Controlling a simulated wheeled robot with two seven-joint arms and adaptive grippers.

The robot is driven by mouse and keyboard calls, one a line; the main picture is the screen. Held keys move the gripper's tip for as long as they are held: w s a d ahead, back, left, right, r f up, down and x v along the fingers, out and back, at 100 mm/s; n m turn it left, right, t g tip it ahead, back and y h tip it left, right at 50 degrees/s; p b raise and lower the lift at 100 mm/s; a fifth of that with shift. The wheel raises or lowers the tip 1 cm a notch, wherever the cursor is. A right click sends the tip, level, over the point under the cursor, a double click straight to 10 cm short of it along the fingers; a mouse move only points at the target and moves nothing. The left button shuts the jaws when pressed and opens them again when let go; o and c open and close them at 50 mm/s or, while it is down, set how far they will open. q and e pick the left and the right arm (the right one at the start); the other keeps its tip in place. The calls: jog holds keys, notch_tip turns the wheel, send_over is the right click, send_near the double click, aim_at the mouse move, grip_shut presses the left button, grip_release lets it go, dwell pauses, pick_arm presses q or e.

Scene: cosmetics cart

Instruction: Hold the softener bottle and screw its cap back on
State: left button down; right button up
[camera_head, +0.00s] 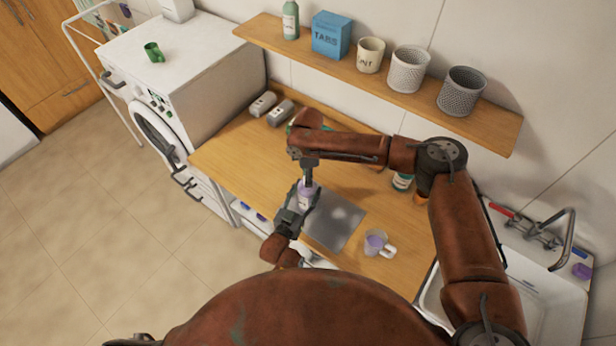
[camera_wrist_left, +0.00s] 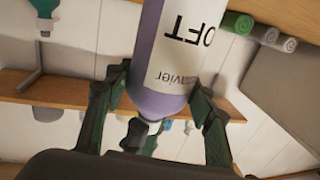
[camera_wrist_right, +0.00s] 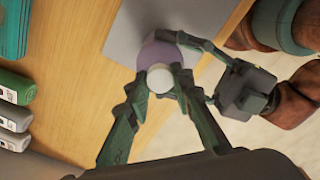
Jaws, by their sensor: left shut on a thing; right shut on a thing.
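The lavender softener bottle (camera_head: 305,196) is held above the grey mat (camera_head: 345,213) on the wooden counter. My left gripper (camera_head: 303,203) is shut around its body; in the left wrist view the bottle (camera_wrist_left: 175,50) shows its white label, upside down in that picture. My right gripper (camera_head: 308,184) comes from above, at the bottle's top. In the right wrist view the round white cap (camera_wrist_right: 160,79) is between its fingertips, over the lavender bottle (camera_wrist_right: 158,54). The fingers and viewing angle hide whether the cap's thread is engaged.
A clear mug (camera_head: 376,243) with purple liquid stands right of the mat. A green-labelled bottle (camera_head: 402,181) stands at the counter's back. A shelf (camera_head: 370,80) with containers overhangs; a sink (camera_head: 530,290) is at right.

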grip_shut()
jog(key=o, duration=1)
grip_release()
notch_tip(320, 180, up, 12)
pick_arm(q)
jog(key=c, duration=0.8)
grip_release()
